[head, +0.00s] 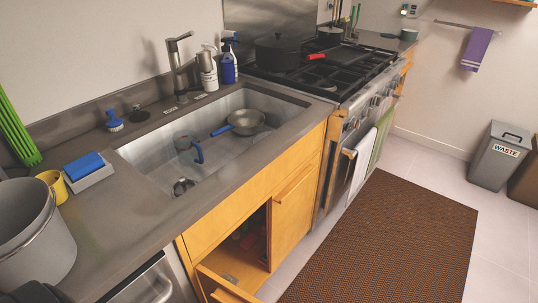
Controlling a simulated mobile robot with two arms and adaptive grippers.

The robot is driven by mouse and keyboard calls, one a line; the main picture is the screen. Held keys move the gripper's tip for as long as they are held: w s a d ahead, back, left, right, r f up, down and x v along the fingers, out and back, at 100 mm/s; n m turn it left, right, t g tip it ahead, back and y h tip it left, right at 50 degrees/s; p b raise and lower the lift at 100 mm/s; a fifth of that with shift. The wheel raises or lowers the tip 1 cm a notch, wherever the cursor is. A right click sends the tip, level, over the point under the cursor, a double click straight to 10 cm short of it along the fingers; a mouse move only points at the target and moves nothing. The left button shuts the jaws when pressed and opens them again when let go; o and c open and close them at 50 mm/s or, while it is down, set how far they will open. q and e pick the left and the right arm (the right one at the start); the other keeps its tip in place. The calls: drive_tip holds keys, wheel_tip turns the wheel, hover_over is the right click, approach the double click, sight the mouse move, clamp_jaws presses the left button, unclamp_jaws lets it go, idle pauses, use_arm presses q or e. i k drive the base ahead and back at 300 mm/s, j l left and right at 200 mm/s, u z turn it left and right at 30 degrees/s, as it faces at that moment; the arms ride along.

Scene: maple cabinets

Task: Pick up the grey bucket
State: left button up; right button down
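The grey bucket (38,240) stands upright on the counter at the left edge of the head view, cut off by the frame. Its open rim faces up, and a thin handle runs along its right side. A dark rounded shape (35,293) shows at the bottom left corner, in front of the bucket's base. It may be part of my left gripper, but its fingers cannot be made out. I cannot tell whether it touches the bucket. My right gripper is not in view.
A yellow cup (54,186) and a blue sponge on a holder (88,171) sit close behind the bucket. The sink (215,130) holds a pan and a blue-handled mug. A cabinet door (222,287) below stands open. Bare counter (118,222) lies right of the bucket.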

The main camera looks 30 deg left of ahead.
sight(36, 243)
drive_tip(key=k+l+u, duration=0.15)
drive_tip(key=u, duration=0.25)
drive_tip(key=k+l+u, duration=0.15)
drive_tip(key=u, duration=0.2)
drive_tip(key=k+u, duration=0.25)
drive_tip(key=u, duration=0.15)
